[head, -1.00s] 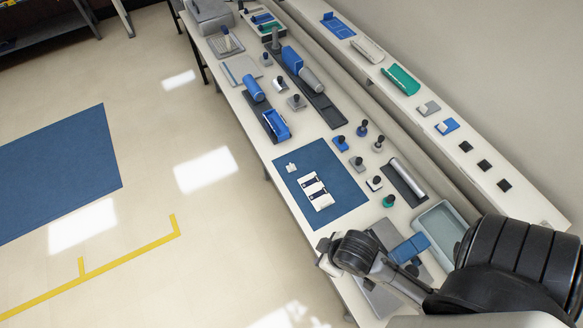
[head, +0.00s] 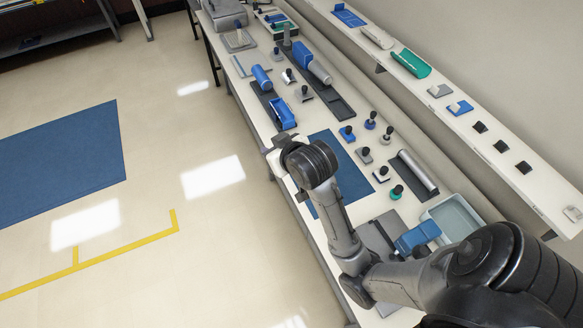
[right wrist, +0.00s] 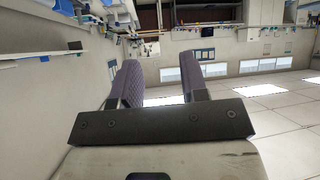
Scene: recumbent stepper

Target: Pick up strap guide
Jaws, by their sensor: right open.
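I cannot tell for certain which part is the strap guide. My right gripper (head: 279,149) is over the bench's front edge, beside the mat and near a blue open holder (head: 283,115). In the right wrist view the right gripper (right wrist: 163,88) is open, with nothing between its two fingers. My left gripper is not in view.
Several black-knobbed pieces stand right of the mat, beside a silver roller (head: 417,170). A pale tray (head: 455,216) lies nearer me. A raised shelf holds a green curved piece (head: 411,63) and a blue piece (head: 460,108). The floor on the left is open.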

